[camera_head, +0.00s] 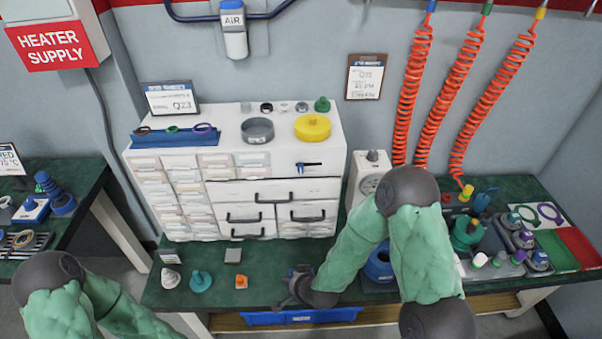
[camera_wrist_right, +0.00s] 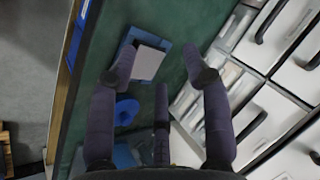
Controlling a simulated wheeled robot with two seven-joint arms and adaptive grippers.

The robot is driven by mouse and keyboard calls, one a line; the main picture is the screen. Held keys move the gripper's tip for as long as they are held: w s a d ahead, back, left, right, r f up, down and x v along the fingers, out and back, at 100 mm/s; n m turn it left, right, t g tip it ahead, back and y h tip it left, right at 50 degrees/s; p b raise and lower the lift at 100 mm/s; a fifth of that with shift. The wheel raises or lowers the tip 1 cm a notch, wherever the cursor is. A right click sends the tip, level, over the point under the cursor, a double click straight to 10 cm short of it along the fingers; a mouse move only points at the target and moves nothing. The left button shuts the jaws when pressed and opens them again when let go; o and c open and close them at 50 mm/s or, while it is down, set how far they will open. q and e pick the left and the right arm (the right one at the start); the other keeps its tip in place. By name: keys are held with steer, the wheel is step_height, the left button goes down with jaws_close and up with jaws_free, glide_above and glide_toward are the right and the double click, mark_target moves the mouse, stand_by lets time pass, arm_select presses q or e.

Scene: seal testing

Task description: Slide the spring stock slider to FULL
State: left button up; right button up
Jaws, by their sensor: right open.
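A small dark bar with a blue part (camera_head: 308,165) is set on the upper right of the white drawer cabinet's front (camera_head: 230,190). It looks like the spring stock slider, but its markings are too small to read. My right gripper (camera_head: 292,285) is low over the green bench in front of the cabinet, well below and apart from that bar. In the right wrist view its fingers (camera_wrist_right: 162,72) are spread and hold nothing. The slider cannot be made out there. My left arm enters at the lower left, and its gripper is out of the picture.
A blue piece with a grey top (camera_wrist_right: 148,62) and a blue ring (camera_wrist_right: 125,110) lie below the right fingers. An orange block (camera_head: 241,281) and teal cone (camera_head: 200,281) stand left. A dial gauge (camera_head: 370,183) stands right of the cabinet, partly hidden by my right arm.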

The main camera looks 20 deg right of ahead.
steer(key=w+d+r+m+t+h, duration=0.1)
steer(key=w+r+m+t+h, duration=0.2)
steer(key=r, duration=0.4)
steer(key=w+d+r+m+t, duration=0.25)
steer(key=w+r, duration=0.25)
steer(key=r, duration=0.3)
steer(key=m+t+h+p, duration=0.1)
steer(key=m+t+h, duration=0.35)
steer(key=m, duration=0.35)
glide_toward(301, 171)
steer(key=shift+t+y, duration=0.25)
steer(key=shift+t, duration=0.05)
steer(key=b+x, duration=0.1)
steer(key=x, duration=0.2)
steer(key=b+x, duration=0.1)
steer(key=x, duration=0.3)
steer(key=shift+d+f, duration=0.2)
steer(key=shift+b+x, duration=0.4)
steer(key=shift+x, duration=0.4)
jaws_close()
